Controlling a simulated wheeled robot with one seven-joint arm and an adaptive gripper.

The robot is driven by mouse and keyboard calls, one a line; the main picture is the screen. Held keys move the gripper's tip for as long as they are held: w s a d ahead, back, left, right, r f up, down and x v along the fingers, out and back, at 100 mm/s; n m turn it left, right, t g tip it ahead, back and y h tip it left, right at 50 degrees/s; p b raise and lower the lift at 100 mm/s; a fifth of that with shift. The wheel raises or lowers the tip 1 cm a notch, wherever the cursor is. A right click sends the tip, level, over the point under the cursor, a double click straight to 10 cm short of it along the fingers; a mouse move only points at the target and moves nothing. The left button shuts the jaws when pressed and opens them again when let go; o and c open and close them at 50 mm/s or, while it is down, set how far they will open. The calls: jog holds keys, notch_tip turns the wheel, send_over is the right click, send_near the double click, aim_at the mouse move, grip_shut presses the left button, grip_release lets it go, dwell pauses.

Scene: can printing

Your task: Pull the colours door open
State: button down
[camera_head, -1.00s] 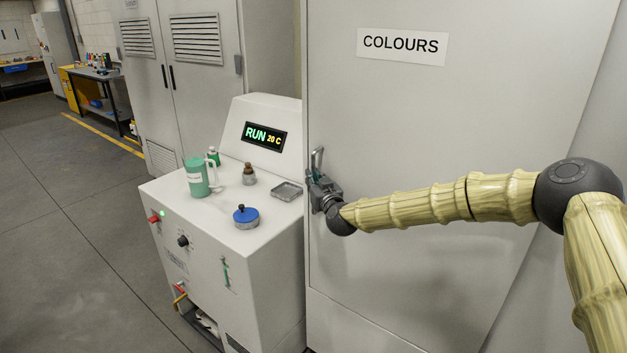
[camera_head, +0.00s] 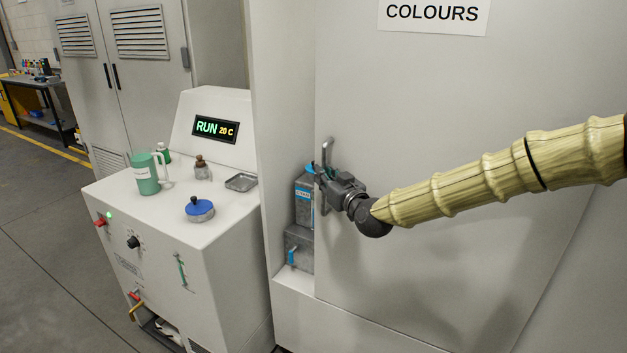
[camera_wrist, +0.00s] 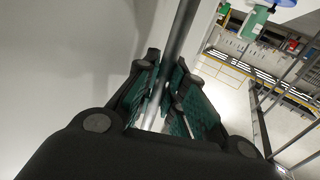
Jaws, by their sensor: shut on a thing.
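The colours door (camera_head: 450,150) is a grey cabinet panel with a "COLOURS" label (camera_head: 432,13) near its top. It stands partly open, with a gap along its left edge. A vertical metal bar handle (camera_head: 327,152) is near that edge. My gripper (camera_head: 326,178) is shut on the handle. In the wrist view the handle (camera_wrist: 181,35) runs between the two green-padded fingers of my gripper (camera_wrist: 165,100). Through the gap, grey containers with blue parts show inside the cabinet, one upper container (camera_head: 304,200) and one lower container (camera_head: 299,248). The door hides the rest of the interior.
A white machine (camera_head: 190,260) with a "RUN 20 C" display (camera_head: 216,129) stands left of the cabinet. On its top are a green jug (camera_head: 147,174), a blue-lidded tin (camera_head: 199,210), a small brown-topped bottle (camera_head: 201,168) and a metal tray (camera_head: 241,182). Open floor (camera_head: 40,260) lies further left.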

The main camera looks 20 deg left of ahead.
jog(key=s+d+b, duration=0.2)
jog(key=s+d, duration=0.1)
jog(key=d, duration=1.2)
jog(key=s+d+b, duration=0.3)
jog(key=d, duration=1.3)
jog(key=shift+d, duration=0.2)
jog(key=shift+s, duration=0.1)
jog(key=c, duration=1.5)
grip_release()
jog(key=v, duration=1.2)
jog(key=shift+r, duration=0.1)
